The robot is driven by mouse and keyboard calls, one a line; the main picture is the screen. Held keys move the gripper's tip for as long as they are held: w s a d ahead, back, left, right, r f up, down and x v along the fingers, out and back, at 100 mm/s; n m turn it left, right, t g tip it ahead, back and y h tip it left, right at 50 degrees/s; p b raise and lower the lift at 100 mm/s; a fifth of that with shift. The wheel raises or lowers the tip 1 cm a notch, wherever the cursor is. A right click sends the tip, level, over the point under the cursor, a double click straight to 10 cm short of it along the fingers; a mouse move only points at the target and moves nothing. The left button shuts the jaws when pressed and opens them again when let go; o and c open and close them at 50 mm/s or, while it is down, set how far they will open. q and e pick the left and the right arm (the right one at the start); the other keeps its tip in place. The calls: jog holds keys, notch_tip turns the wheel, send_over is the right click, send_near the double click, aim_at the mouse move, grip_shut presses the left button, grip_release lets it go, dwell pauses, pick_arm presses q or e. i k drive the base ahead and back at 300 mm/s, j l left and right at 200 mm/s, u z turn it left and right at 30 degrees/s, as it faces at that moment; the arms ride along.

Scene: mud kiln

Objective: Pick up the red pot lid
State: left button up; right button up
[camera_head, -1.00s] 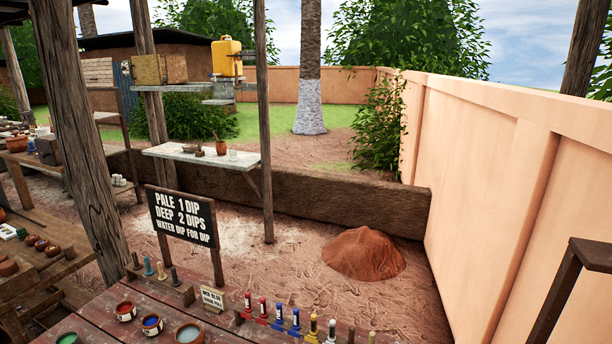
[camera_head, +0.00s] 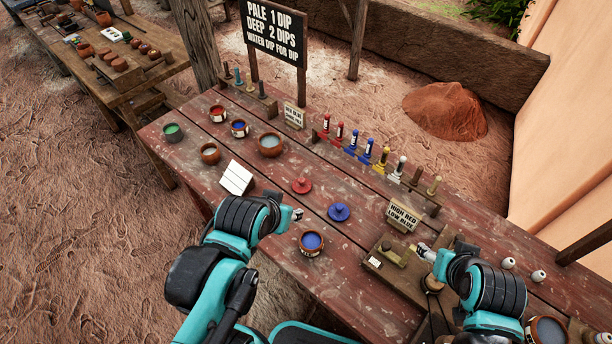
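The red pot lid (camera_head: 302,185) is a small round disc with a knob, lying on the reddish wooden table (camera_head: 345,252) near its middle. A similar blue lid (camera_head: 339,212) lies to its right and nearer to me. My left gripper (camera_head: 298,213) is just in front of the red lid, apart from it; it is small and its finger opening cannot be made out. My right gripper (camera_head: 424,250) is farther right, beside a small wooden board with a handled piece (camera_head: 393,255); its fingers are too small to read.
A row of coloured stamps (camera_head: 367,152) and a sign (camera_head: 403,216) stand behind.

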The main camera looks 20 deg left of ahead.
aim_at(301, 185)
jog(key=i+j+z, duration=0.15)
jog(key=j+z, duration=0.25)
jog(key=j, duration=0.45)
jog(key=j+z, duration=0.35)
jog(key=j, duration=0.45)
jog(key=i, duration=0.05)
